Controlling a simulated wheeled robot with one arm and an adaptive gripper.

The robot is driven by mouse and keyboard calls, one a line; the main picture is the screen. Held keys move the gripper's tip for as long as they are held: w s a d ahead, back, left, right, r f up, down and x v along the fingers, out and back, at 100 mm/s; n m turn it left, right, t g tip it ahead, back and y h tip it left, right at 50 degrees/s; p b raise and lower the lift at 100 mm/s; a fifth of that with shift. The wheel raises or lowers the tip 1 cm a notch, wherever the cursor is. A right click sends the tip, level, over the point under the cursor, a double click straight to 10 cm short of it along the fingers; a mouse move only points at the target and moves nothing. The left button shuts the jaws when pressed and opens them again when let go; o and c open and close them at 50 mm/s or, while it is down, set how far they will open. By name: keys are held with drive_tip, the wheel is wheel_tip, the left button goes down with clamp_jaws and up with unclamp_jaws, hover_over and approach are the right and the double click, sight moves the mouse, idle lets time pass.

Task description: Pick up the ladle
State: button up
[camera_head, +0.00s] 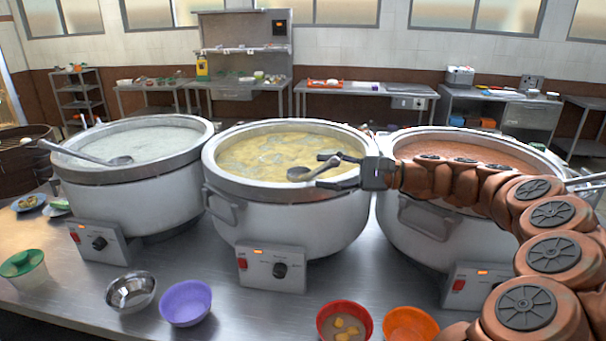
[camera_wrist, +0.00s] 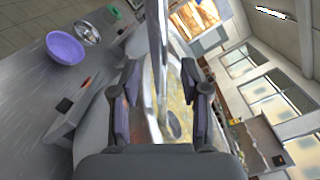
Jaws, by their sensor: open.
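A metal ladle (camera_head: 303,173) rests in the middle stockpot (camera_head: 290,215), which holds yellow congee. My gripper (camera_head: 328,170) reaches in from the right over this pot's right rim. Its fingers are open, one on each side of the ladle's handle. In the wrist view the handle (camera_wrist: 157,40) runs between the open fingers of my gripper (camera_wrist: 160,78), and the pot's rim and yellow contents show behind. I cannot tell whether either finger touches the handle. Part of the handle is hidden by my gripper in the head view.
The left stockpot (camera_head: 130,190) holds white congee and another ladle (camera_head: 100,158). The right stockpot (camera_head: 415,235) holds reddish contents, partly behind my arm. In front are a steel bowl (camera_head: 131,291), a purple bowl (camera_head: 186,302), a red bowl (camera_head: 344,322) and an orange bowl (camera_head: 409,325).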

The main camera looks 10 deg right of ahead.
drive_tip(key=shift+x, duration=1.05)
drive_tip(key=shift+c, duration=0.3)
clamp_jaws()
